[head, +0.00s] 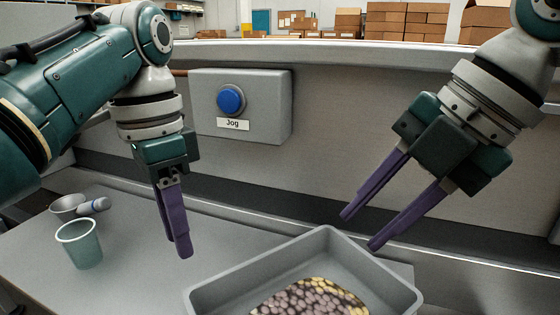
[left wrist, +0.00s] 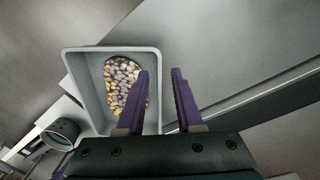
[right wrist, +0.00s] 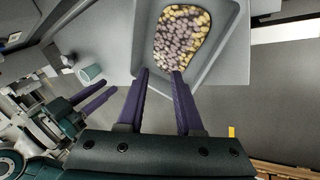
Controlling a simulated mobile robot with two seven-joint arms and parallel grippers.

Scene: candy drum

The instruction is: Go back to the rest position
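My left gripper (head: 184,250) hangs fingers down above the table, left of the grey tray and below the button box. Its purple fingers are apart and empty in the left wrist view (left wrist: 160,72). My right gripper (head: 360,230) is above the right part of the tray's back edge, tilted down and to the left. Its fingers are apart with nothing between them; they also show in the right wrist view (right wrist: 160,72).
The grey tray (head: 205,299) holds many yellow and mauve candies (head: 310,298). A green cup (head: 80,247) and a metal scoop (head: 68,205) are at the table's left. A grey box with a blue button (head: 231,99), labelled Jog, is on the panel behind.

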